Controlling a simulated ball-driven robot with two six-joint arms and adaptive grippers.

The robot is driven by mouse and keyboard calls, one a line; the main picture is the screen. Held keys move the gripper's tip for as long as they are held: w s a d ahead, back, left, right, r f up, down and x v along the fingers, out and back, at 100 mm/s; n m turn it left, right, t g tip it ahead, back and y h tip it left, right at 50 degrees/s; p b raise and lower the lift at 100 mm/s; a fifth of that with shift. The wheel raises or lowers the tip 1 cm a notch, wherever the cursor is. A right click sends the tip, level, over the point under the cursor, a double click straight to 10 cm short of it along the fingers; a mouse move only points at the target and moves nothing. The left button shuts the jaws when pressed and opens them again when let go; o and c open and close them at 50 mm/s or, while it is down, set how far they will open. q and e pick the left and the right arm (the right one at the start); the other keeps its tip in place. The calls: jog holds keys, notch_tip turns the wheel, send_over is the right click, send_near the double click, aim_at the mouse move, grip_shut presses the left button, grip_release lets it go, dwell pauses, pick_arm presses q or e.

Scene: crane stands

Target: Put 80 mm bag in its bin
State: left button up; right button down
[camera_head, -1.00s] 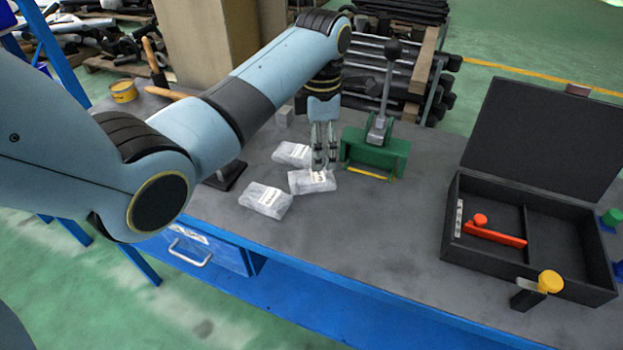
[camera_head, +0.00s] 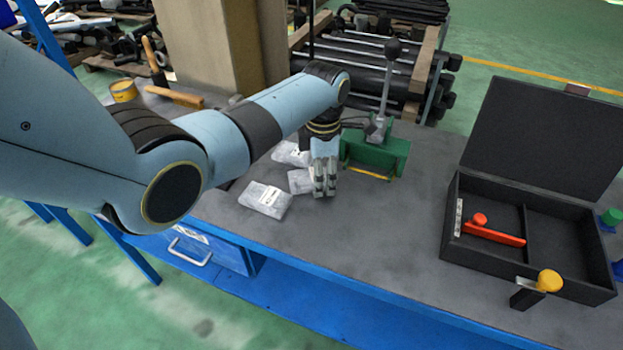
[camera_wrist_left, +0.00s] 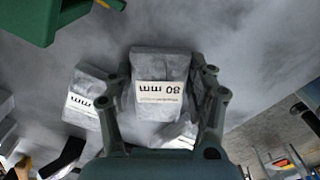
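The 80 mm bag, a pale packet with a white label, shows in the left wrist view (camera_wrist_left: 162,72) between my left gripper's fingers (camera_wrist_left: 162,95). A finger lies on each side, and small gaps seem to remain beside the bag. In the head view my left gripper (camera_head: 325,190) points down at a bag (camera_head: 299,181) and hides its right part. A second bag (camera_head: 265,199) lies to the front left, and a third (camera_head: 289,154) lies behind. I cannot make out a bin for the bag. My right gripper is not in view.
A green stand with a lever (camera_head: 378,152) is close behind and right of my left gripper. An open black case (camera_head: 575,282) holding a red part (camera_head: 494,235) is at the right. The bench middle is clear; its blue front edge is near the bags.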

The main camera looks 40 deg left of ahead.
pick_arm(q)
jog(key=c, duration=0.9)
